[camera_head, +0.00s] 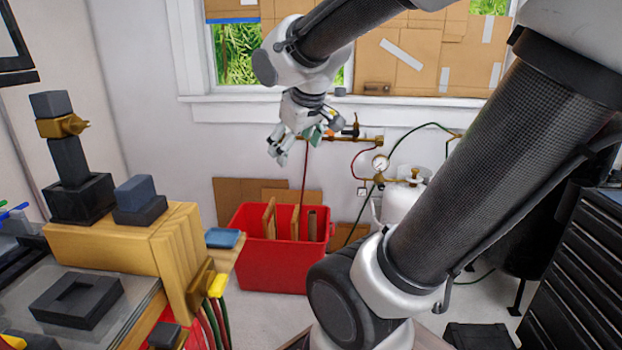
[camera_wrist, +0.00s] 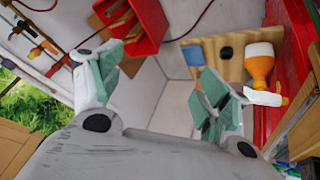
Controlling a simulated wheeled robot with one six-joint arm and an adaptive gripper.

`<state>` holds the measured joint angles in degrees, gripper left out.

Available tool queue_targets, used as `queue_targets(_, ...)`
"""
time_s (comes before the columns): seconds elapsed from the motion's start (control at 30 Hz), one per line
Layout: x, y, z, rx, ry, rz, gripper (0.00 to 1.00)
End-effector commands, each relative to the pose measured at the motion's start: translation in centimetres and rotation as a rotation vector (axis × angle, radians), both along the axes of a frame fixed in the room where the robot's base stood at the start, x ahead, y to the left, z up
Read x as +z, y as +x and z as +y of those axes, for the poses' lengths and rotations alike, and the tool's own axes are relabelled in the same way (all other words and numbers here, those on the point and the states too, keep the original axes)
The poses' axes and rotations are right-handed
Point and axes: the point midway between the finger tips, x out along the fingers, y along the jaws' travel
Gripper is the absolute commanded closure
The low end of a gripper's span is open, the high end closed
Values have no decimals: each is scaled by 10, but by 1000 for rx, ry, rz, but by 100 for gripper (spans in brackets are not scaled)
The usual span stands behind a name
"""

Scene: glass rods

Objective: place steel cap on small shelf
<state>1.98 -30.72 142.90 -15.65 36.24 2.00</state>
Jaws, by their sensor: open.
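My gripper (camera_head: 293,146) is up in front of the window wall, above the red bin. In the wrist view my gripper (camera_wrist: 160,78) has its two green-padded fingers spread wide, with nothing between them. A small wooden shelf (camera_head: 236,252) with a blue square pad (camera_head: 222,238) sticks out from the yellow block, well below and left of my gripper. The wrist view shows a wooden board (camera_wrist: 238,70) with a blue square and a dark round spot (camera_wrist: 225,52); I cannot tell whether that is a cap or a hole. I cannot identify the steel cap for certain.
The red bin (camera_head: 270,277) holds wooden pieces. Brass piping with a gauge (camera_head: 381,163) runs along the wall. The left bench carries black blocks (camera_head: 76,300).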

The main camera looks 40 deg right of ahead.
Motion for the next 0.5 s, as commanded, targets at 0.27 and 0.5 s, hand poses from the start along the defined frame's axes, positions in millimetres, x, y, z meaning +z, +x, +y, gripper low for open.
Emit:
queue_targets(0.27, -28, -106, 44, -61, 223, 163, 24)
queue_targets(0.5, -30, -111, 47, -62, 235, 176, 24)
